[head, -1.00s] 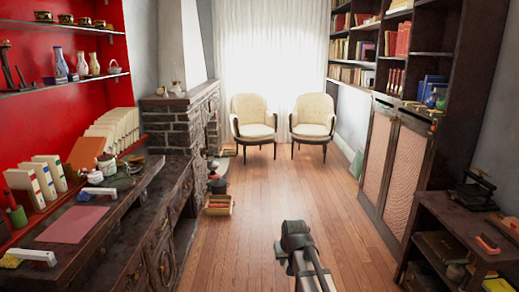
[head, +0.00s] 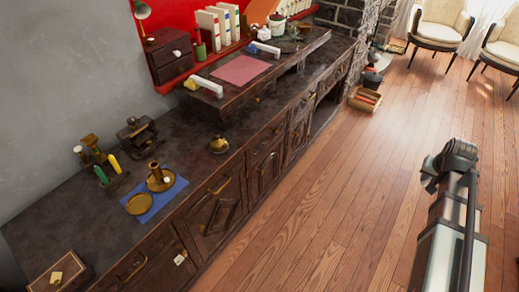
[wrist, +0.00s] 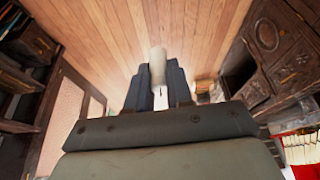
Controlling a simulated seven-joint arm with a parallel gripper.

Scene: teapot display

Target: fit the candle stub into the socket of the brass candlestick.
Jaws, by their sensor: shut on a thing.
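The brass candlestick (head: 160,182) stands upright on a blue mat (head: 168,202) on the dark sideboard at the left of the head view. Its socket points up and looks empty, though it is small. A flat brass dish (head: 138,204) lies beside it. In the wrist view my gripper (wrist: 159,84) is shut on the pale candle stub (wrist: 158,64), which sticks out past the fingertips. The wooden floor is behind it. The candle is not visible in the head view; only my arm shows at the right, well away from the candlestick.
A brass bell (head: 219,145) sits near the sideboard's front edge, right of the candlestick. A black device (head: 137,134) and upright coloured items (head: 107,168) stand behind it. A wooden box (head: 59,278) is at the near corner. The floor beside the sideboard is open.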

